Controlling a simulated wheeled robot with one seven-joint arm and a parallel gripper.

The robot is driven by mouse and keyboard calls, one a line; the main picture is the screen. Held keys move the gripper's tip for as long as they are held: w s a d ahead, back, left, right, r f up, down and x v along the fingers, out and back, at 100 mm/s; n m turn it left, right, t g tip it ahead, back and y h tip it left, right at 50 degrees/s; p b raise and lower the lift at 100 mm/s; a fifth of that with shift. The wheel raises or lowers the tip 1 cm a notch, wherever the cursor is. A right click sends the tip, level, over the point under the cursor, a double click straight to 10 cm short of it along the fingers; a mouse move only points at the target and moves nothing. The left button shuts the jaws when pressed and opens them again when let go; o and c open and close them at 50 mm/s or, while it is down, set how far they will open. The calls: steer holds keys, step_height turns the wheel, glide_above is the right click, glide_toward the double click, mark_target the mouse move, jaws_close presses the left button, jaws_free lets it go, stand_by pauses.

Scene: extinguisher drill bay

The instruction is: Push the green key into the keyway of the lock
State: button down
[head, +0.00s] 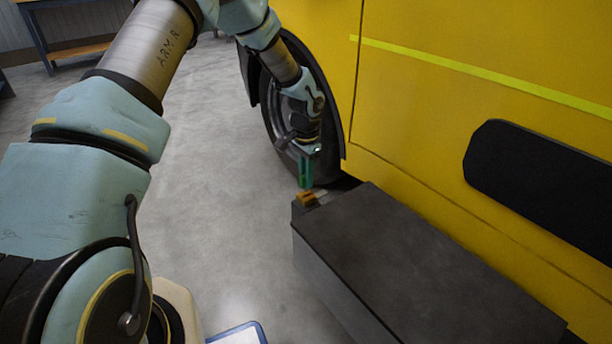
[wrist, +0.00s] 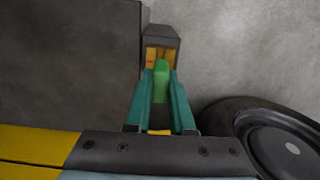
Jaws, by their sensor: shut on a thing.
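The green key (wrist: 161,72) shows in the wrist view between my gripper's two teal fingers, its front end pointing at the lock. My gripper (wrist: 162,88) is shut on it; in the head view my gripper (head: 306,168) hangs just above the lock, and the key is hard to tell from the fingers. The lock (wrist: 160,34) has a dark housing and a brass-yellow face. The keyway is mostly hidden.
The long dark box (head: 410,265) stands beside a yellow vehicle (head: 430,110) with a black side panel (head: 535,180). A wheel (head: 283,115) is right behind my gripper. Grey floor (head: 220,200) is open to the left. A bench (head: 75,48) stands far back.

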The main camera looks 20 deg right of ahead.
steer(key=shift+f+b, duration=0.65)
steer(key=shift+f, duration=1)
steer(key=c, duration=0.7)
jaws_free()
step_height(320, 180, up, 11)
steer(key=shift+f+p, duration=0.1)
steer(key=shift+p, duration=1.1)
steer(key=w+a+r+n, duration=0.1)
steer(key=a+r+n, duration=0.4)
steer(key=a, duration=0.8)
steer(key=s+a+r+n+t, duration=0.1)
steer(key=s+a+r+n, duration=0.25)
steer(key=a, duration=0.45)
steer(key=s+a+r+n, duration=0.25)
steer(key=s+a, duration=0.25)
steer(key=a, duration=0.3)
steer(key=s+a+r+n+t, duration=0.15)
steer(key=s+a+n, duration=0.25)
steer(key=a, duration=0.4)
steer(key=w+p+v, duration=0.3)
steer(key=p+v, duration=1)
steer(key=p, duration=0.1)
steer(key=w+r+p+v, duration=0.1)
steer(key=w+p+v, duration=0.1)
steer(key=p+v, duration=1.1)
steer(key=shift+w+d+r+g+p, duration=0.2)
steer(key=shift+w+r+g+p, duration=0.2)
steer(key=shift+w+r, duration=0.2)
